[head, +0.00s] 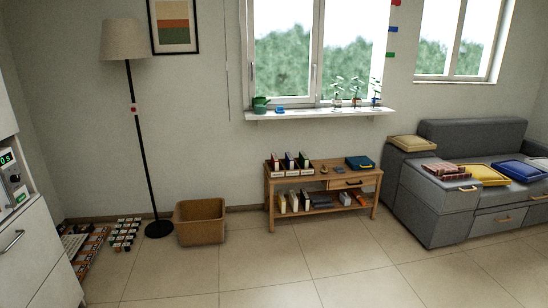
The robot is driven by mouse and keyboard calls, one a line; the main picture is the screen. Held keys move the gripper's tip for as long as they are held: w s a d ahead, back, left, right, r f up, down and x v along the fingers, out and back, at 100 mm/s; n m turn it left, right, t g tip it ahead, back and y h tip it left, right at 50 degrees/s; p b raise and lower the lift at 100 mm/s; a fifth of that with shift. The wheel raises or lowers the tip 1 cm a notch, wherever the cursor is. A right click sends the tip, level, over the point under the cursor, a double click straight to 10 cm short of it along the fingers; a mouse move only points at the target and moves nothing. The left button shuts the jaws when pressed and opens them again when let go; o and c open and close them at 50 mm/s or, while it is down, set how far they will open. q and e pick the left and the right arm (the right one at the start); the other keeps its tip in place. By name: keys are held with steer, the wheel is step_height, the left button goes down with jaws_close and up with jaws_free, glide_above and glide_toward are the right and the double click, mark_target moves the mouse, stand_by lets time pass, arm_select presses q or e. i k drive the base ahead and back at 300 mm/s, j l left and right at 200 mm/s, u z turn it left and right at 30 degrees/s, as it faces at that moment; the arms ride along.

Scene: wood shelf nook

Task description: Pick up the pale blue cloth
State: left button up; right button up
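I cannot make out a pale blue cloth for certain. A small blue item (280,109) lies on the white window sill (320,115), too small to tell what it is. A darker blue item with some yellow (359,162) lies on the right end of the wooden bench (323,177). Neither of my grippers shows in the head view.
A wicker basket (200,222) and a floor lamp (146,150) stand left of the bench. Small goods and mats (88,245) lie on the floor at left. A grey sofa (430,205) with cushions and folded textiles stands at right. The tiled floor in front is clear.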

mark_target(280, 110)
steer(key=i+z, duration=0.2)
steer(key=i, duration=1.85)
